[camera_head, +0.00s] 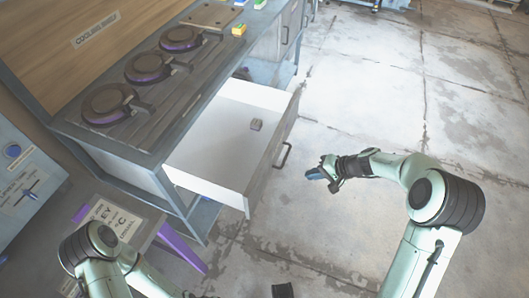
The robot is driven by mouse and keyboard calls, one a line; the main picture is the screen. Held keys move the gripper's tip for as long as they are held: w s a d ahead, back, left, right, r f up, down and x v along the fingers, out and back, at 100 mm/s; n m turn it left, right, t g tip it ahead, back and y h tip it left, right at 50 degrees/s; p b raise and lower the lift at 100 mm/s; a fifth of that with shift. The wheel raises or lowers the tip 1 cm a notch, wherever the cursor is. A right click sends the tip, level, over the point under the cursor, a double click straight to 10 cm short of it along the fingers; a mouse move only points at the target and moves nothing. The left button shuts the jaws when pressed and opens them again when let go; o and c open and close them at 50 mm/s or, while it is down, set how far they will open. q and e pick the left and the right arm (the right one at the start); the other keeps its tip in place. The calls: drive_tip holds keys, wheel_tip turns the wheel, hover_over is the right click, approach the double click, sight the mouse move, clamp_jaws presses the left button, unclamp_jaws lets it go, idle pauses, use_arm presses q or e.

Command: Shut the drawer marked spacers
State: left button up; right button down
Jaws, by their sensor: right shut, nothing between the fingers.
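The bench (150,140) holds several round dark-and-purple devices (110,104) below a sign reading "COOLING SHELF". Small coloured blocks (239,30) lie at its far end. A control panel (22,180) stands at the left. The concrete floor right of the drawer is clear.

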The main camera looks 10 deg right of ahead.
wheel_tip(320, 180, up, 2)
drive_tip(key=w, duration=0.2)
approach(271, 166)
drive_tip(key=shift+t+y, duration=0.3)
drive_tip(key=f, duration=0.1)
drive_tip(key=a+f, duration=0.1)
drive_tip(key=f, duration=0.1)
drive_tip(key=w+a+f+p, duration=0.1)
drive_tip(key=shift+w+a+f, duration=0.15)
drive_tip(key=shift+a+f, duration=0.05)
drive_tip(key=shift+a, duration=0.05)
drive_tip(key=shift+w+a, duration=0.3)
drive_tip(key=shift+a, duration=0.1)
